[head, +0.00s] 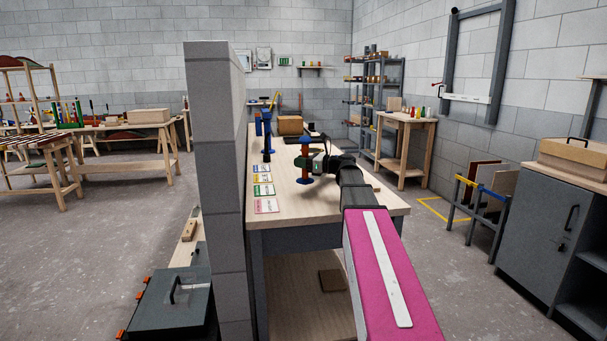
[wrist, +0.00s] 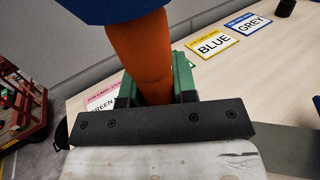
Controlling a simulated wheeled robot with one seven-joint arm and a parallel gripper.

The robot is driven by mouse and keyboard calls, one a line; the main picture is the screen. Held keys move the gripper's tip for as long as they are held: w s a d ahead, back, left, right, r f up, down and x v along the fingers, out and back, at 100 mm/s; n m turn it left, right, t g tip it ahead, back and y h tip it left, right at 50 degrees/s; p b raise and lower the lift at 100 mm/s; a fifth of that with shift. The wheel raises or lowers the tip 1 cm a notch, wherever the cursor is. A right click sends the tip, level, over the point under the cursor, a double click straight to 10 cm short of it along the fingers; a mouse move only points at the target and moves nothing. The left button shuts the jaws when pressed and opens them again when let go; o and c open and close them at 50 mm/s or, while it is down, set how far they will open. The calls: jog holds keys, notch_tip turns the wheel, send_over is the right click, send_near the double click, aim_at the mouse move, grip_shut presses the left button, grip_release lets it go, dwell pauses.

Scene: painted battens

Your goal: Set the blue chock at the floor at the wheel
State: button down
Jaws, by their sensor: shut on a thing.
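My gripper (head: 317,163) is shut on an orange-and-blue piece (head: 305,158) above the workbench. The piece has an orange shaft and wide blue ends and stands about upright. In the wrist view the orange shaft (wrist: 142,55) sits between my green-padded fingers, with a dark blue end (wrist: 105,8) at the top. I cannot tell whether this is the blue chock. No wheel can be made out in either view.
A dark blue upright object (head: 267,135) and a cardboard box (head: 290,125) stand farther back. A grey block wall (head: 215,190) borders the bench's left.

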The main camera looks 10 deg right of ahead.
aim_at(303, 172)
jog(key=shift+w+d+f, duration=0.15)
jog(key=shift+d+f, duration=0.15)
jog(key=shift+d, duration=0.15)
jog(key=shift+f, duration=2)
jog(key=c, duration=0.9)
grip_release()
jog(key=shift+f, duration=0.1)
